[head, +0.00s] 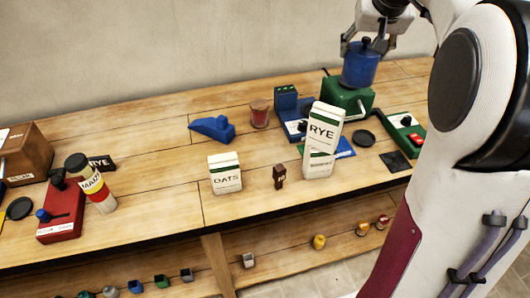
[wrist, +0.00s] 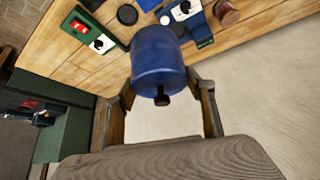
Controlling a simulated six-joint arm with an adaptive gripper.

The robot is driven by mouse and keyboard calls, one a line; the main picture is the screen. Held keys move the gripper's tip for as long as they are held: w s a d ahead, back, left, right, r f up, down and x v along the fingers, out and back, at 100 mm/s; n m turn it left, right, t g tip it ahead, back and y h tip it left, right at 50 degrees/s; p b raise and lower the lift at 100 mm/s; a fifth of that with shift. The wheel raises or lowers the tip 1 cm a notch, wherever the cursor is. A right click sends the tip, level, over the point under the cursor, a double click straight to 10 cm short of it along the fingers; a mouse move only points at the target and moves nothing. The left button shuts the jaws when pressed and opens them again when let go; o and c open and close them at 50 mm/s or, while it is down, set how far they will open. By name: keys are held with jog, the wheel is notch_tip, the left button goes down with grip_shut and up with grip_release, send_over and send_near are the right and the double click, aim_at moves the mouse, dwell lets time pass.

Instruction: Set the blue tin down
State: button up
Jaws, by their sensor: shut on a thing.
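The blue tin (head: 360,66) is a round can with a dark knob on its lid. My gripper (head: 367,44) is shut on it near the lid, and the tin looks upright in the head view. In that view its lower part overlaps the green machine (head: 346,97) at the back right of the bench; I cannot tell whether they touch. In the wrist view the tin (wrist: 158,55) shows between my gripper's fingers (wrist: 164,97), knob towards the camera, with the bench beyond it.
The wooden bench (head: 185,150) has bare room at centre left. The RYE carton (head: 322,140), OATS carton (head: 225,173), a red jar (head: 260,114) and a blue wedge-shaped thing (head: 212,128) stand there. A black disc (head: 363,138) and a green-and-white device (head: 406,133) are right of RYE.

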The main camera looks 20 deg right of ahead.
jog(key=w+a+n+y, duration=0.2)
jog(key=w+a+n, duration=0.15)
jog(key=a, duration=0.75)
jog(key=w+a+n+y, duration=0.15)
jog(key=w+a, duration=0.25)
jog(key=a, duration=0.6)
notch_tip(320, 180, down, 18)
jog(key=shift+a+n, duration=0.2)
jog(key=shift+n, duration=0.1)
jog(key=shift+w, duration=0.1)
notch_tip(320, 180, down, 6)
jog(key=shift+f, duration=0.15)
jog(key=shift+f+h, duration=0.25)
jog(key=shift+f, duration=1.6)
jog(key=shift+f, duration=0.1)
